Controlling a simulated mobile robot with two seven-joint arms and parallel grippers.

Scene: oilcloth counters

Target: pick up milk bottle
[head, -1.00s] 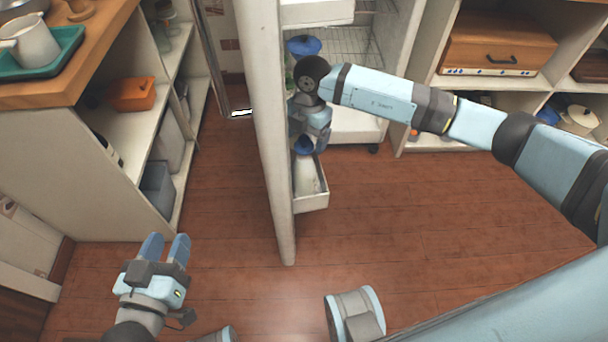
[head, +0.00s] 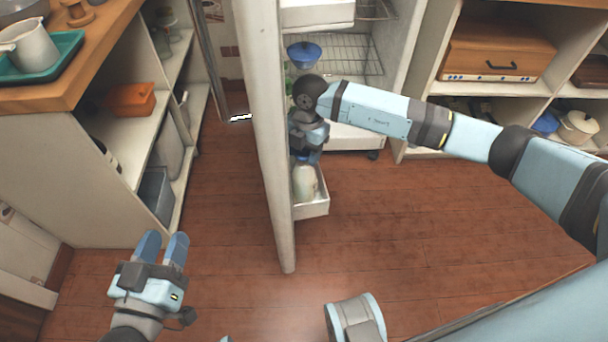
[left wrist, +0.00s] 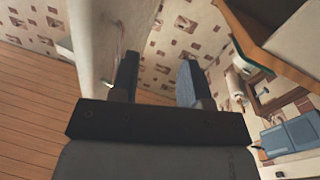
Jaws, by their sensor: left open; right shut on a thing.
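The milk bottle (head: 305,184) is white with a blue cap and stands in the low white door bin (head: 313,210) of the open fridge. My right gripper (head: 307,156) reaches down from above and is shut on the bottle's top; its fingers hide most of the cap. My left gripper (head: 162,248) is open and empty over the floor at the lower left, well away from the bottle. Its fingers also show in the left wrist view (left wrist: 160,85), spread apart with nothing between them.
The fridge door (head: 266,130) stands open as a tall edge left of the bottle. A blue bowl (head: 304,54) sits on a fridge shelf. An open shelf unit (head: 90,180) stands at the left. The wooden floor (head: 400,240) at the right is clear.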

